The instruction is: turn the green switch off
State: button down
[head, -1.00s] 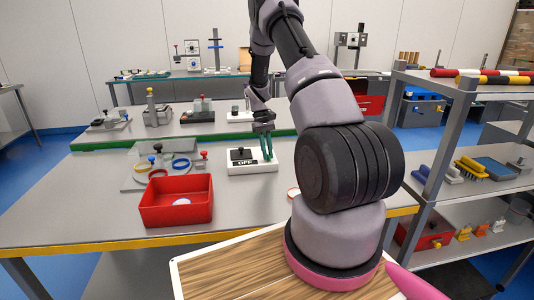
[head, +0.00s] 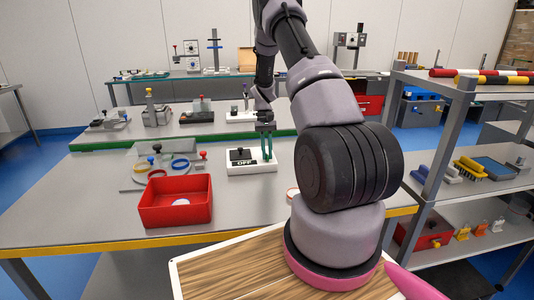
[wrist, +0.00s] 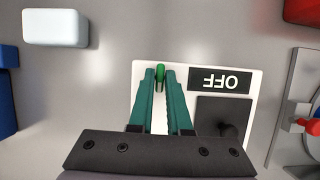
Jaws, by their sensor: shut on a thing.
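The green switch lever (wrist: 160,72) stands on a white plate, between my fingertips in the wrist view. The white plate (head: 262,169) with its black OFF label is on the grey table, and the wrist view also shows the OFF label (wrist: 220,80), upside down. A black block with a dark knob (wrist: 226,122) sits on the same plate beside the lever. My gripper (head: 267,157) has green fingers, pointing down over the plate's right part. It is shut on the green switch lever, whose lower part is partly hidden by the fingers. It also shows in the wrist view (wrist: 160,75).
A red bin (head: 176,215) stands at the left front of the table. A round fixture with coloured rings and knobs (head: 160,172) lies behind it. A white block (wrist: 55,27) lies near the plate in the wrist view. Steel shelves (head: 440,150) stand at the right.

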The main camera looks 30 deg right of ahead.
jog(key=c, duration=0.9)
grip_release()
jog(key=v, duration=1.1)
jog(key=s+a+r+t, duration=0.2)
jog(key=s+a+r, duration=0.15)
jog(key=r, duration=0.35)
jog(key=s+a+r+t, duration=0.1)
jog(key=s+a+r, duration=0.25)
jog(key=r, duration=0.45)
jog(key=s+a+r+t, duration=0.2)
jog(key=s+r, duration=0.2)
jog(key=r, duration=0.3)
jog(key=s+a+r+t, duration=0.2)
jog(key=s, duration=0.5)
jog(key=s+a+r+t, duration=0.2)
jog(key=s+a, duration=0.1)
jog(key=s, duration=0.3)
jog(key=s+a+r+t, duration=0.2)
jog(key=s+a, duration=0.1)
jog(key=s, duration=0.4)
jog(key=shift+s+r+m+t+y, duration=0.3)
jog(key=shift+s+r+m, duration=0.05)
jog(key=shift+m, duration=0.05)
